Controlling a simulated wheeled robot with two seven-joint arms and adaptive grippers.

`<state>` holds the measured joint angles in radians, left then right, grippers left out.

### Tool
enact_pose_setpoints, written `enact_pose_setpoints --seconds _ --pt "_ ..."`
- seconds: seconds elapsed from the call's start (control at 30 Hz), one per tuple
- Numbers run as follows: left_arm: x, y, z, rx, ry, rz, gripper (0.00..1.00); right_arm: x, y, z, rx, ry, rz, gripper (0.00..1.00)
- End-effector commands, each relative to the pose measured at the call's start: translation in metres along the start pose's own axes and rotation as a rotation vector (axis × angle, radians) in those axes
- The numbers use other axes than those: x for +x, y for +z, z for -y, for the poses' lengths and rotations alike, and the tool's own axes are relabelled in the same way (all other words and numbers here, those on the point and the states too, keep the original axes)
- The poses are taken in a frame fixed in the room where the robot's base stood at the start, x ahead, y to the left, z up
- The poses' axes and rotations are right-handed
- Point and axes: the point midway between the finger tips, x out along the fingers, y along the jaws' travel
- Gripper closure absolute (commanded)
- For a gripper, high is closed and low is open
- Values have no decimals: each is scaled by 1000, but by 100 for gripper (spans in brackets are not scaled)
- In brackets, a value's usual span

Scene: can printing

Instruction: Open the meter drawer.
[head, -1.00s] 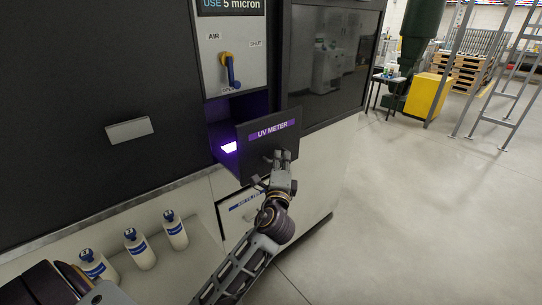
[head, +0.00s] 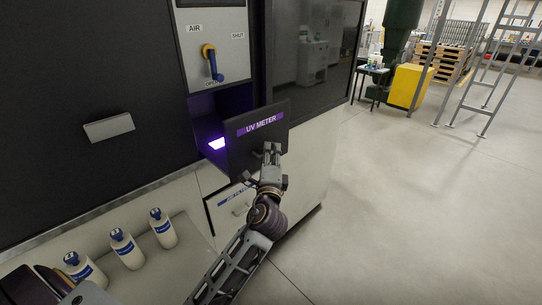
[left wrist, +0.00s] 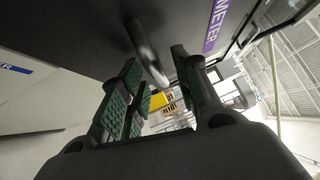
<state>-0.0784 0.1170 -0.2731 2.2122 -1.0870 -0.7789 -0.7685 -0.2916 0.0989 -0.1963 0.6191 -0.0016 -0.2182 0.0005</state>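The meter drawer (head: 240,155), a dark box front with a purple "UV METER" label, stands pulled out of the dark machine in the head view. A purple-lit interior shows behind it. My left gripper (head: 271,149) is at the drawer's front face, near the right side below the label. In the left wrist view the drawer front (left wrist: 90,25) fills the top, and its curved bar handle (left wrist: 148,52) lies between the spread green-padded fingers of my left gripper (left wrist: 158,85). The fingers stand apart with clear gaps to the handle.
Above the drawer is a panel with a blue lever (head: 213,64). A white drawer (head: 235,207) sits below. Several white bottles (head: 126,250) stand on a ledge at the lower left. The floor (head: 400,200) to the right is clear, with a yellow box (head: 408,86) farther back.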

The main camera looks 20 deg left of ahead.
Motion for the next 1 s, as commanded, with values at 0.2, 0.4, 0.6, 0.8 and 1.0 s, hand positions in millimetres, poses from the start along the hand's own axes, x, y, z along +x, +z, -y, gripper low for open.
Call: enact_pose_setpoints --seconds 0.2,0.4,0.6,0.8,1.0 --pt "-4 0 0 0 -1 0 68 0 1 0 0 0 1 100" --pt "-16 0 -1 0 1 -1 68 0 1 0 1 0 1 100" --pt "-34 0 -1 0 2 -1 68 0 1 0 1 0 1 100" --pt "-53 0 -1 0 2 -1 68 0 1 0 1 0 1 100" --pt "-72 0 -1 1 2 -1 68 0 1 0 1 0 1 100"
